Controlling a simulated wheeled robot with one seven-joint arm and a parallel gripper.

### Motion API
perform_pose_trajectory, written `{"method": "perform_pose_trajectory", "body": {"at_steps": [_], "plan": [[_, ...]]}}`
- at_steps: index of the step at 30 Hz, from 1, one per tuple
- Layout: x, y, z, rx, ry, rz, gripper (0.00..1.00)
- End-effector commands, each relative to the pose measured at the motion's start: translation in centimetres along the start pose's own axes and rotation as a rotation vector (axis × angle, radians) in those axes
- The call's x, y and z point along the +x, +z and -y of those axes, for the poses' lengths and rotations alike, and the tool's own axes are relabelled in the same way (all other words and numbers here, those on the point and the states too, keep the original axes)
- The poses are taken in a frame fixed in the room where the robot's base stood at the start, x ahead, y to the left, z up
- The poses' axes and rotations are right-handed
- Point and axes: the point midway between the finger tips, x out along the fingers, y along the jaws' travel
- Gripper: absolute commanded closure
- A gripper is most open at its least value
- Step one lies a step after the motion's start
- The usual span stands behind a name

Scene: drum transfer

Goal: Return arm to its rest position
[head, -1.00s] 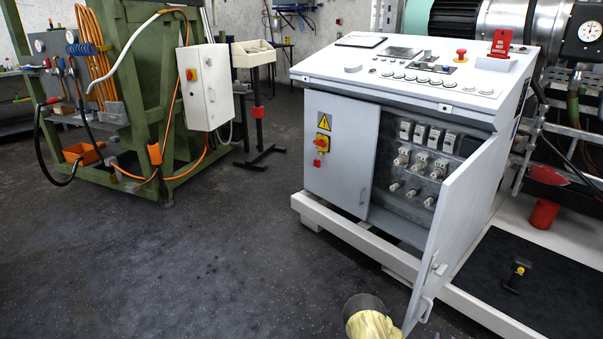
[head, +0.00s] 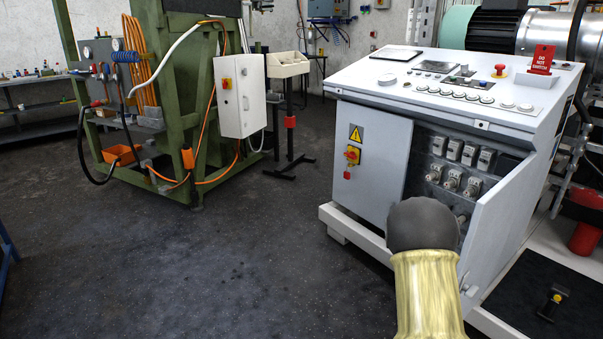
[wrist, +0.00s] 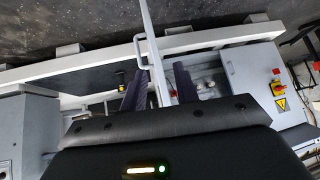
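My arm (head: 428,290), with a yellow sleeve and a dark rounded end, rises from the bottom of the head view in front of the cabinet. My gripper does not show there. In the wrist view my gripper (wrist: 160,88) has two dark fingers spread apart and looks empty. The edge of the open cabinet door (wrist: 153,50) and its handle show beyond and between the fingers; I cannot tell the distance. In the head view the grey control cabinet (head: 455,130) has its right door (head: 510,215) open, and my arm hides the door's lower left part.
A green frame (head: 185,100) with a white box (head: 240,95) stands at the left. A red tag (head: 543,58) stands on the cabinet top. A black mat (head: 520,290) lies at the lower right. The dark floor (head: 200,260) in the middle is clear.

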Motion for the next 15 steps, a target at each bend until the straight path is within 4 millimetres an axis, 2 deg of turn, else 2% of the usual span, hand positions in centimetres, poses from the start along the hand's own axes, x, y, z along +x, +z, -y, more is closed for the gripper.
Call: {"method": "perform_pose_trajectory", "body": {"at_steps": [1, 6, 11, 15], "plan": [[-1.6, 0.0, 1.1, -0.019, -0.025, 0.035, 0.70], [-6.9, 1.3, 3.5, -0.119, -0.093, 0.166, 0.70], [-12.3, 2.8, 5.0, -0.243, -0.158, 0.274, 0.70], [-17.1, 4.2, 5.4, -0.369, -0.210, 0.353, 0.70]]}}
